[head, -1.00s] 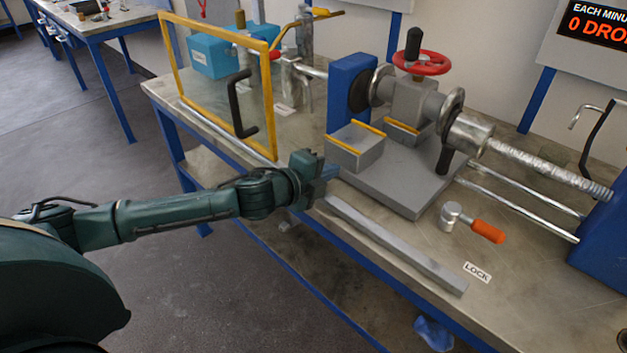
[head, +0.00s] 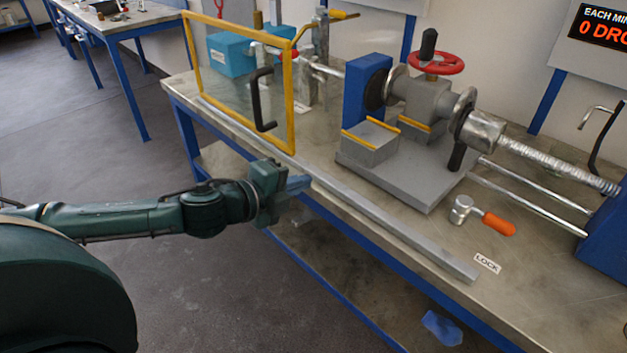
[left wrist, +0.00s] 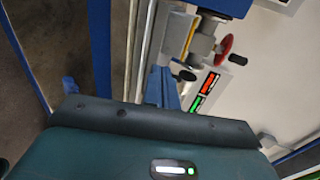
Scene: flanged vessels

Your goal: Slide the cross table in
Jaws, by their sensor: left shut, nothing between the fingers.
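The cross table appears to be the flat grey plate (head: 405,185) on the bench, with a grey block (head: 368,148) edged in yellow on its near left part. It sits below the grey vessel body (head: 422,98) with its red handwheel (head: 437,63). My left gripper (head: 298,184) is shut and empty, just off the bench's front edge, left of the plate and apart from it. The red handwheel also shows there (left wrist: 224,48). My right gripper is not in view.
A yellow-framed clear guard (head: 290,100) with a black handle stands at the left. A long grey bar (head: 400,225) runs along the bench's front edge. An orange-handled tool (head: 497,224) lies by the LOCK label (head: 487,263).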

